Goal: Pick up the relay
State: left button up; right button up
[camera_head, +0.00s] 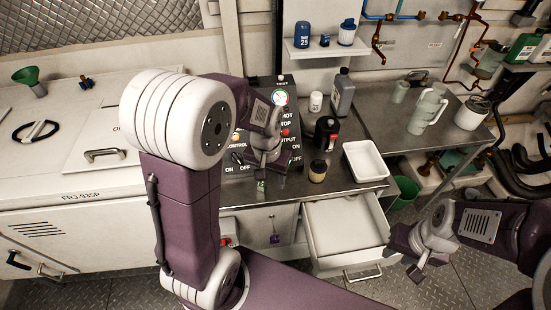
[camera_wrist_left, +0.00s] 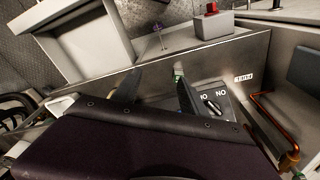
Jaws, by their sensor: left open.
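I cannot make out for certain which thing is the relay. In the head view my left gripper (camera_head: 262,168) hangs in front of the control panel (camera_head: 283,118), pointing down near the counter's front edge. In the left wrist view its two dark fingers (camera_wrist_left: 157,88) stand apart with nothing visible between them. A small greenish thing (camera_wrist_left: 178,74) shows by the tip of the right-hand finger; what it is I cannot tell. My right gripper (camera_head: 428,268) is at the lower right, in front of the drawer's right side; its jaws are too small to judge.
An open empty drawer (camera_head: 345,226) juts out below the counter. A white tray (camera_head: 365,160), a grey bottle (camera_head: 342,93), a dark canister (camera_head: 326,133) and a small jar (camera_head: 317,171) stand on the counter. A black knob (camera_wrist_left: 212,106) lies close to the left fingers.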

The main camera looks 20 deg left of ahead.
pick_arm(q)
jog(key=n, duration=0.1)
send_over(261, 184)
jog(key=d, duration=0.2)
notch_tip(261, 184, down, 4)
jog(key=f, duration=0.1)
jog(key=a+g, duration=0.1)
jog(key=a+f+b, duration=0.1)
jog(key=shift+w+f+n, duration=0.25)
jog(key=shift+f+n, duration=0.05)
jog(key=shift+s, duration=0.2)
jog(key=f, duration=0.3)
jog(key=shift+s+d+f, duration=0.1)
jog(key=shift+s+d, duration=0.05)
jog(key=shift+d, duration=0.05)
jog(key=shift+w+a+f+p, duration=0.2)
jog(key=shift+f+p, duration=0.1)
jog(key=shift+f, duration=0.2)
notch_tip(261, 184, down, 4)
jog(key=shift+f, duration=0.2)
grip_shut()
